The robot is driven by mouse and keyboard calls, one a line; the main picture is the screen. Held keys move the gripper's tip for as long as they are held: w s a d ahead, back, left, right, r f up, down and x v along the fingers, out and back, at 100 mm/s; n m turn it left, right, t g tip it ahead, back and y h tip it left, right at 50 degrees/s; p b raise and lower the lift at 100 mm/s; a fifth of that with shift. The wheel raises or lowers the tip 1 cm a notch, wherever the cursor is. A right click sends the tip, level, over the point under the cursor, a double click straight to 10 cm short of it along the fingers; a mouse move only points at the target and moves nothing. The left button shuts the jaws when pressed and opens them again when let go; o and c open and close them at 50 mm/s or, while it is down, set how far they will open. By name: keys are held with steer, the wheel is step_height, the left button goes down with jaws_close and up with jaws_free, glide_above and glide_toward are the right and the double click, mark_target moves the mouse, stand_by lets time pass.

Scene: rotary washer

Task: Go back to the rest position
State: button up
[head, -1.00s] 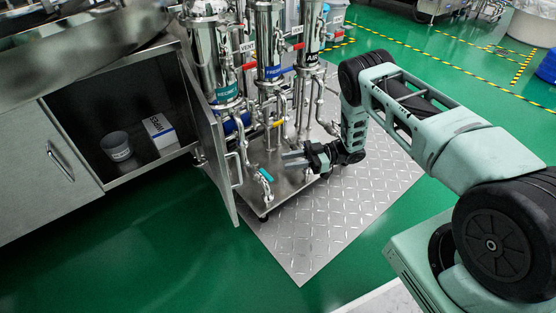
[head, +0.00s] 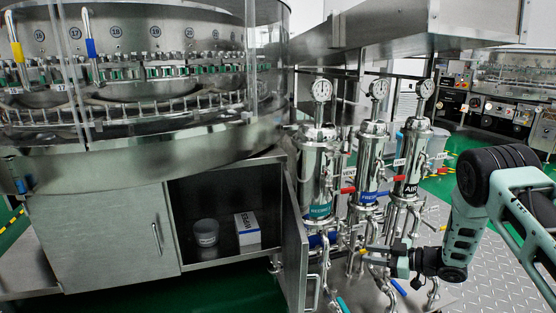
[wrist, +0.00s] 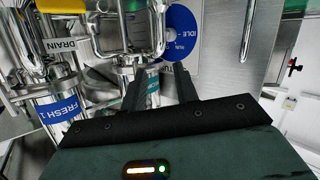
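My gripper (head: 376,253) is at the right in the head view, pointing left in front of the lower pipes of the filter stand. In the wrist view its two dark fingers (wrist: 163,90) stand apart with a gap between them. Nothing is visibly held. Behind the fingers are steel pipes, a blue round label (wrist: 181,32) and a steel panel. My arm comes in from the right edge of the head view, bent at the elbow.
The filter housings (head: 370,165) with gauges stand close behind my gripper. An open cabinet door (head: 294,250) is to their left, beside a cabinet with a grey cup (head: 206,232) and a WIPES box (head: 247,229). A rotary washer (head: 140,90) stands at left. Diamond plate floor (head: 490,275) is clear at lower right.

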steer(key=w+d+r+m+t+h, duration=0.2)
steer(key=d+r+m+t+h, duration=0.15)
steer(key=r+m+h, duration=0.6)
steer(key=s+d+r+g+h, duration=0.35)
steer(key=s+r, duration=0.45)
steer(key=s, duration=0.4)
steer(key=s+a+r+m+g, duration=0.1)
steer(key=s+a+m+g, duration=0.15)
steer(key=s, duration=0.75)
steer(key=s+a+r+m+g, duration=0.1)
steer(key=s+a+r+g, duration=0.15)
steer(key=s, duration=0.75)
steer(key=s+a+r+n+g+y+p, duration=0.1)
steer(key=s+a+n+g, duration=0.1)
steer(key=s+a+n, duration=0.5)
steer(key=s+a+r+g+p, duration=0.1)
steer(key=s+a+r, duration=0.1)
steer(key=s+a, duration=0.65)
steer(key=w+a+r+p, duration=0.1)
steer(key=r+p, duration=1.7)
steer(key=w+a+r+p, duration=0.1)
steer(key=w+r+p, duration=0.1)
steer(key=r+p, duration=1.6)
steer(key=shift+w+a+r, duration=0.15)
steer(key=shift+w, duration=0.05)
